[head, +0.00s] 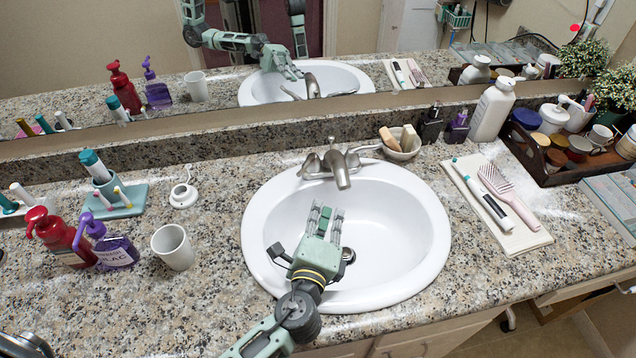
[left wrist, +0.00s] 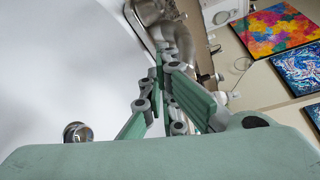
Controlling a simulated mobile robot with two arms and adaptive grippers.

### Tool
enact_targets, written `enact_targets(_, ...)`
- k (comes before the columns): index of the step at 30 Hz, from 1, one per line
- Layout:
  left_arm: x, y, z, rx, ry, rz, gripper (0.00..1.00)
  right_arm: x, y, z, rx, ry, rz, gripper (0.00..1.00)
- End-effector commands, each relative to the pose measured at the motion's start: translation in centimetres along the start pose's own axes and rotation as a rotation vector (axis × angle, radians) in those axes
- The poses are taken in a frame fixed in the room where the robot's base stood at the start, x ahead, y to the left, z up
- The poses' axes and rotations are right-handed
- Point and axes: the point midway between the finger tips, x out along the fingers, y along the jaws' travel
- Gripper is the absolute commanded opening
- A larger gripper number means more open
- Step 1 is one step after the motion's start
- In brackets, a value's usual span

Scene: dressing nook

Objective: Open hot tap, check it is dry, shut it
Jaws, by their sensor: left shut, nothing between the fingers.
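The metal tap (head: 338,168) stands at the back rim of the white oval basin (head: 405,225), its spout pointing forward over the bowl. One handle (head: 310,165) is left of the spout, another (head: 367,148) right; I see no hot or cold marks. No water shows from the spout. My left gripper (head: 326,210) is over the basin, in front of and below the spout, apart from it, shut and empty. In the left wrist view its fingers (left wrist: 160,75) point toward the blurred metal tap (left wrist: 150,12), and the drain (left wrist: 77,132) shows at lower left.
Left of the basin stand a white cup (head: 172,247), a purple pump bottle (head: 112,250) and a red one (head: 62,240). A soap dish (head: 402,150) and white bottle (head: 492,110) stand behind right. A towel (head: 505,215) holds a brush and toothbrush. A mirror backs the counter.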

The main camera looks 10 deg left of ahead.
Motion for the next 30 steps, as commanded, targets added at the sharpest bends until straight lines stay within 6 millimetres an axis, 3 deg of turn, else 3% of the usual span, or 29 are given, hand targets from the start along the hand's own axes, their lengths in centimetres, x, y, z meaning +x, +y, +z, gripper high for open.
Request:
enact_targets(13, 9.6, 0.0, 0.1, 0.000, -0.001, -0.001, 0.00, 1.1, 0.0, 0.2, 0.000, -0.002, 0.000, 0.00)
enact_targets(15, 8.6, -0.3, 1.7, 0.004, -0.001, 0.003, 0.00, -0.4, -0.1, 0.2, 0.000, -0.004, -0.001, 0.00)
enact_targets(19, 8.1, -0.2, 3.0, 0.002, 0.000, 0.001, 0.00, -1.0, 0.0, 0.1, 0.000, -0.004, -0.001, 0.00)
enact_targets(30, 7.8, 0.1, 3.8, 0.000, 0.000, 0.000, 0.00, -1.1, -0.1, 0.1, 0.000, -0.004, -0.001, 0.00)
